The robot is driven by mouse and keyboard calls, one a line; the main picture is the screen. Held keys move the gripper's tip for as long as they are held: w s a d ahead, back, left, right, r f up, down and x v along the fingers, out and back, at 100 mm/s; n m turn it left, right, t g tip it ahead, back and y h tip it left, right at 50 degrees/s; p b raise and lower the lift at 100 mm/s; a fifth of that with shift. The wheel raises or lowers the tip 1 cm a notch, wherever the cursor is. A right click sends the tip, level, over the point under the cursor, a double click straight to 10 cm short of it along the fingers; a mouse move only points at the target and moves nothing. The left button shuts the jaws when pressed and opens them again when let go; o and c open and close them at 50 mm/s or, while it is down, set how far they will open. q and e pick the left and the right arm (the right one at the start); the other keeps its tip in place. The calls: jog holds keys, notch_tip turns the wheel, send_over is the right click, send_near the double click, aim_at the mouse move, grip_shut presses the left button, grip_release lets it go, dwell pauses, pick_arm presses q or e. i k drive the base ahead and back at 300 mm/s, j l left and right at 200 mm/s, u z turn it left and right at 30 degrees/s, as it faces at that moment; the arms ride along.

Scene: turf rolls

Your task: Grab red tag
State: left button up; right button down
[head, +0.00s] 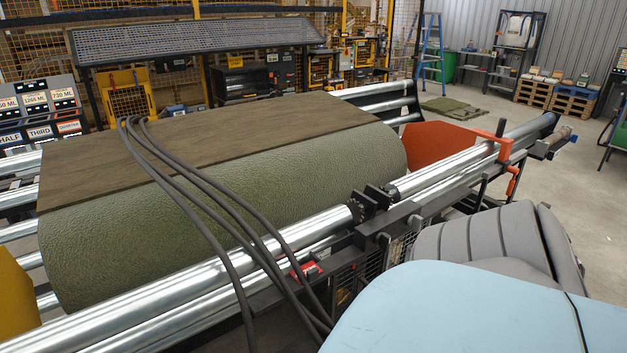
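A small red piece (307,270), which could be the red tag, sits low on the dark frame in front of the steel rollers, right beside the black hoses. Another red part (513,181) hangs at the right end of the frame below a red-orange bracket (499,141). I cannot tell for sure which of these is the tag. Neither of my grippers shows in the head view.
A large green turf roll (230,190) with a brown flat top lies on steel rollers (190,297). Black hoses (215,205) drape over it and down the front. An orange panel (438,146) stands at its right end. Open floor lies at the far right.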

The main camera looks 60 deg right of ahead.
aim_at(312, 270)
jog(key=z, duration=1.9)
